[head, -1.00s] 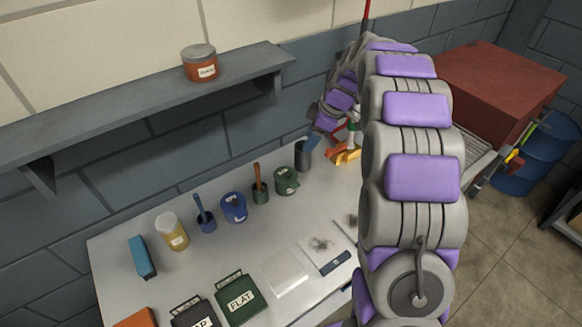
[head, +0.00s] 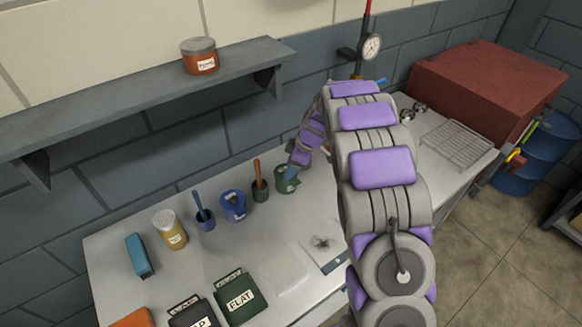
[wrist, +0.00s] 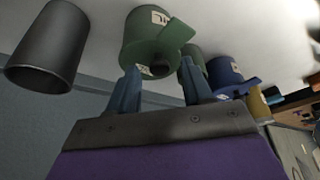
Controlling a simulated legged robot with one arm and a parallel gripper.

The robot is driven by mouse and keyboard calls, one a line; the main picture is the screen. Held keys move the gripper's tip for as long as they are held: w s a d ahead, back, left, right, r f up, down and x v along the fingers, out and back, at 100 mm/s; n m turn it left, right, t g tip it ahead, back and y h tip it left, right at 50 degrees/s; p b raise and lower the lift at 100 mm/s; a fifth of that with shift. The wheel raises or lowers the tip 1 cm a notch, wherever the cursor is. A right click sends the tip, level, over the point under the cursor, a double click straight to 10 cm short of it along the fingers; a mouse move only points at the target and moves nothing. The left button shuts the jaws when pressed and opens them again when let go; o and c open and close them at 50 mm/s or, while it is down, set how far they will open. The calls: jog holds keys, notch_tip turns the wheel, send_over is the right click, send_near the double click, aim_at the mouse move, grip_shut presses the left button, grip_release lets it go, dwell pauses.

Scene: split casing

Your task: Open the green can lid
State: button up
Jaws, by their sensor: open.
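The green can (head: 285,180) stands on the white bench at the right end of a row of containers, close to the blue wall. In the wrist view the green can (wrist: 142,42) is just ahead of my gripper, with a white label and a flat green tab sticking out from it. My gripper (wrist: 159,68) is open, its two blue-grey fingers apart and the can's near end between and beyond their tips. Nothing is held. In the head view the gripper is at the can's upper right, partly hidden by my arm. Whether the fingers touch the can, I cannot tell.
A dark grey cup (wrist: 48,45) stands beside the can. A small green pot (head: 260,187) with a brown handle and a blue can (head: 233,206) stand to its left. A shelf (head: 130,105) with an orange jar (head: 200,56) hangs above.

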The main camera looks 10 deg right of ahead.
jog(key=shift+d, duration=0.1)
jog(key=shift+c, duration=1.3)
grip_shut()
